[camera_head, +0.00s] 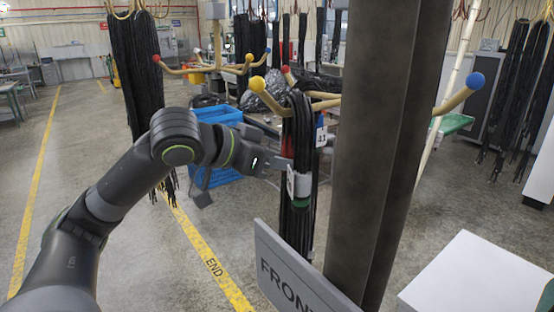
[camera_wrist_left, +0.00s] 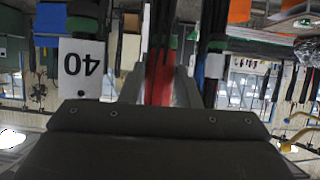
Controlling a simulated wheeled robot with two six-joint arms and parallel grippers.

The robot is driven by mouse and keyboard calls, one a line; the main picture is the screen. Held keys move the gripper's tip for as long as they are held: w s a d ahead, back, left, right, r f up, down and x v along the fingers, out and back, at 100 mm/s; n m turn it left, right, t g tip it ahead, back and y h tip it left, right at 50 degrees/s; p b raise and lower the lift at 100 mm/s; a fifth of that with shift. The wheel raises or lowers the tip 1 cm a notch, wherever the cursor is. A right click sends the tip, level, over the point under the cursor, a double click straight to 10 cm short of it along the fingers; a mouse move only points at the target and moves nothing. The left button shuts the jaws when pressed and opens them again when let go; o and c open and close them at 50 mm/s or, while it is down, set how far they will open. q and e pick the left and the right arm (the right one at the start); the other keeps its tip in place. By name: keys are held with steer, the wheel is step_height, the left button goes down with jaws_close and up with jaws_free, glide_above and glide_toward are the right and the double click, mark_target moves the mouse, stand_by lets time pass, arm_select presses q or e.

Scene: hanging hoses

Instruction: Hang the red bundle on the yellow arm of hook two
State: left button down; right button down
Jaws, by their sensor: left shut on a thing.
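My left gripper (camera_head: 284,163) is shut on the red bundle, black hoses with a red band (camera_head: 287,143), beside the dark post. In the left wrist view the red band (camera_wrist_left: 160,82) is between the fingers. The yellow-tipped arm (camera_head: 258,85) of the near hook reaches left from the post. The black hoses' upper loops (camera_head: 298,100) are at this arm, close to the red-tipped arm (camera_head: 287,71). I cannot tell which loops belong to the red bundle or whether they rest on the arm. No hook number is readable. My right gripper is out of view.
The dark post (camera_head: 375,150) stands right of the bundle, with a FRONT sign (camera_head: 290,275) low before it. A blue-tipped arm (camera_head: 475,81) points right. A white tag (camera_head: 321,131) hangs close behind. Another hose bundle (camera_head: 135,65) hangs at left.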

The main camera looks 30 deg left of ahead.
arm_select(q)
steer(key=shift+r, duration=0.1)
steer(key=c, duration=1)
jaws_free()
steer(key=b+v, duration=1.5)
steer(key=v, duration=0.2)
steer(key=shift+s, duration=0.3)
